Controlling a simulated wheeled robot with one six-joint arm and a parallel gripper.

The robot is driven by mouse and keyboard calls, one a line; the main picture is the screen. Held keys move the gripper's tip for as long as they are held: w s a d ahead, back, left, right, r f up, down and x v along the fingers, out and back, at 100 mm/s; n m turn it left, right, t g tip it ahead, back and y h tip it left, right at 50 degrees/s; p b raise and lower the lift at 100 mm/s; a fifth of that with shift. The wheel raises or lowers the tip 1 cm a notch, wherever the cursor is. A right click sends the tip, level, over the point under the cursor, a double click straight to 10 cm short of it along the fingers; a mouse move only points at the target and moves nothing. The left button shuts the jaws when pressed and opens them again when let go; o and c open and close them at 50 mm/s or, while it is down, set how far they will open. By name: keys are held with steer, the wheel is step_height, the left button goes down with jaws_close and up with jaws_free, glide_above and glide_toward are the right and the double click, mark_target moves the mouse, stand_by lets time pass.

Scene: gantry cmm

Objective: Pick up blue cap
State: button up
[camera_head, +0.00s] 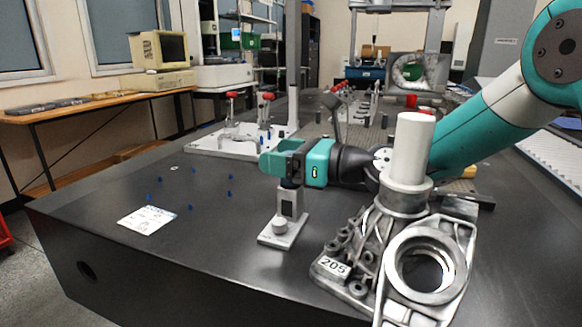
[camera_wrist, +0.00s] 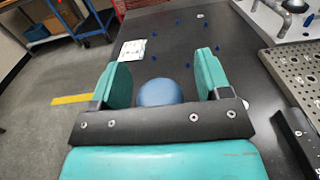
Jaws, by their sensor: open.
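The blue cap (camera_wrist: 159,92) shows as a rounded blue top between my fingers in the wrist view, with its lower part hidden behind the dark bar of my gripper. Visible gaps separate it from both teal fingers. My gripper (camera_wrist: 160,65) is open. In the head view my gripper (camera_head: 277,160) is just above a small grey stand (camera_head: 291,205) with a light base. A dark bluish piece (camera_head: 290,183) shows at the top of this stand, under the fingers; most of it is hidden there.
A large metal casting marked 205 (camera_head: 345,255) with a white cylinder (camera_head: 411,148) stands right of the small stand. A white card (camera_head: 147,219) and several small blue pins lie left on the dark table (camera_head: 215,270). A pale fixture plate (camera_head: 230,148) is behind.

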steer(key=c, duration=1)
